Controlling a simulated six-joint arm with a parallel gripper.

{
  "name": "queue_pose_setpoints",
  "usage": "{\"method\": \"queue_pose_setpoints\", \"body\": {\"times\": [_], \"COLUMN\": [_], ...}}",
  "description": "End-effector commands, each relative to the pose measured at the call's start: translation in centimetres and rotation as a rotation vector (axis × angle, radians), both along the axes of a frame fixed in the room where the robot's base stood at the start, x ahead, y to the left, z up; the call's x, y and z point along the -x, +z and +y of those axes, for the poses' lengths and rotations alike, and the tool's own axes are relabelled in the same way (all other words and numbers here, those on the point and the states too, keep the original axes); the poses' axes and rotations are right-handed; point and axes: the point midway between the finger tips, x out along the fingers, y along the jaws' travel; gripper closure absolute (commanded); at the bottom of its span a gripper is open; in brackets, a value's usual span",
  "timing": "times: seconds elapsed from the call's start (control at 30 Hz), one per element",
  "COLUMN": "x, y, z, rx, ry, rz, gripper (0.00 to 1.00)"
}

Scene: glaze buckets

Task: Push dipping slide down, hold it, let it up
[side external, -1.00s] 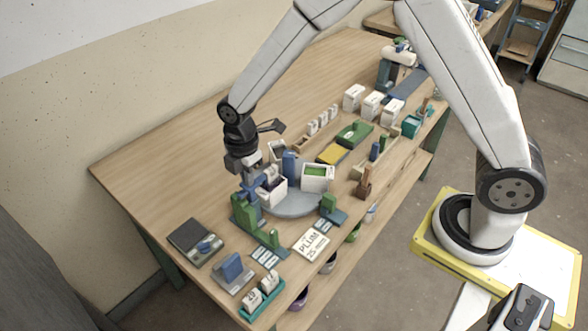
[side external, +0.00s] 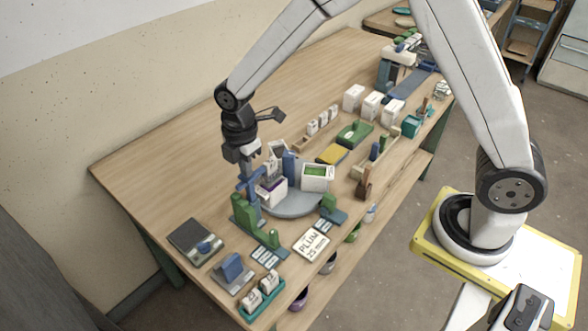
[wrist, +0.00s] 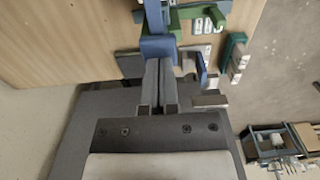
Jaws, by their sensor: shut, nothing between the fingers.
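The dipping stand has a green block base (side external: 243,212) and a blue slide (side external: 249,183) on its post. In the wrist view the slide's blue block (wrist: 158,47) lies just beyond my fingertips. My gripper (side external: 250,163) points down over the slide, with its fingers shut and empty; its fingers also show in the wrist view (wrist: 160,68). I cannot tell whether they touch the slide. A white bucket (side external: 275,196) with purple glaze stands beside the stand on a round grey turntable (side external: 292,211). What hangs under the slide is too small to make out.
A white bucket with green inside (side external: 317,178) and a blue block (side external: 290,166) stand close by. A card reading "PLUM" (side external: 312,243) lies in front. A grey scale (side external: 195,242) and a green tray (side external: 262,301) sit near the front. The back-left table is clear.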

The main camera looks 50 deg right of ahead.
Motion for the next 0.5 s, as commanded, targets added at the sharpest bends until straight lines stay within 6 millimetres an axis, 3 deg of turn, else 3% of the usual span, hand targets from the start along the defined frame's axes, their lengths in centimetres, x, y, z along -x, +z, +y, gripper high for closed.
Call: {"method": "queue_pose_setpoints", "body": {"times": [0.5], "x": [-0.1], "y": [3.5], "z": [0.0], "rx": [-0.001], "ry": [0.000], "rz": [-0.003], "gripper": [1.00]}}
